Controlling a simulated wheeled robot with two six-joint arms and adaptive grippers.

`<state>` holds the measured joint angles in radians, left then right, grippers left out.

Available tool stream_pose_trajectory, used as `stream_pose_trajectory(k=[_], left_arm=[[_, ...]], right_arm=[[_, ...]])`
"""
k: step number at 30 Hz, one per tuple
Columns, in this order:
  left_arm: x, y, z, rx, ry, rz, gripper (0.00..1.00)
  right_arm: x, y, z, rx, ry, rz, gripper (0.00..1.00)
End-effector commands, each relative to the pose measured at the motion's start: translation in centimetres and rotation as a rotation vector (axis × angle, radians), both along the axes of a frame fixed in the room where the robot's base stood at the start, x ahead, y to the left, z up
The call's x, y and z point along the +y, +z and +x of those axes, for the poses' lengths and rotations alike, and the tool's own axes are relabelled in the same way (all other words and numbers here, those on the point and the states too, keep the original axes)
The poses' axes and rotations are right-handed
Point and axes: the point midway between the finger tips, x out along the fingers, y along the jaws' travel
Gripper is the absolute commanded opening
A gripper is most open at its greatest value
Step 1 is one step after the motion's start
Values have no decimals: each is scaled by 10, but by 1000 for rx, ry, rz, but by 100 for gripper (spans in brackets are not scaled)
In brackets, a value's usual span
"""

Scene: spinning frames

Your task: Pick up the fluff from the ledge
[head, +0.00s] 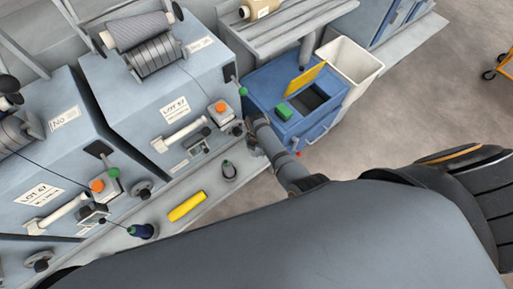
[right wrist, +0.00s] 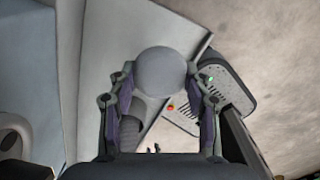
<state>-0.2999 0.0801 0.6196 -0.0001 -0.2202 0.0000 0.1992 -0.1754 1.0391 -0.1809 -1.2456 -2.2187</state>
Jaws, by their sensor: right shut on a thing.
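The fluff, a grey round ball (right wrist: 160,68), sits between the two fingers of my right gripper (right wrist: 160,84) in the right wrist view. The gripper is shut on it, with a finger on each side. In the head view my right forearm reaches toward the front of the right-hand machine, and I cannot make out the fluff there. The pale ledge (head: 158,211) runs along the front of the machines. My left gripper is not in view.
Two blue-grey spinning machines (head: 128,98) stand behind the ledge.

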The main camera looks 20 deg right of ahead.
Motion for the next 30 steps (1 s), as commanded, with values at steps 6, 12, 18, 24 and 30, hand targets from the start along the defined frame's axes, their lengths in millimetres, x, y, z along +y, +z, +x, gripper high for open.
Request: stream_pose_trajectory(k=[6,12,18,24,30], left_arm=[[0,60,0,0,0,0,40],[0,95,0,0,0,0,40],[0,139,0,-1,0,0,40],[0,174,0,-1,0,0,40],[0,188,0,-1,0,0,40]], right_arm=[[0,54,-1,2,0,-1,33],[-9,67,-23,7,-1,-3,33],[-27,69,-74,7,0,-3,33],[-49,66,-134,6,-1,-3,33],[-62,60,-171,3,0,-1,33]])
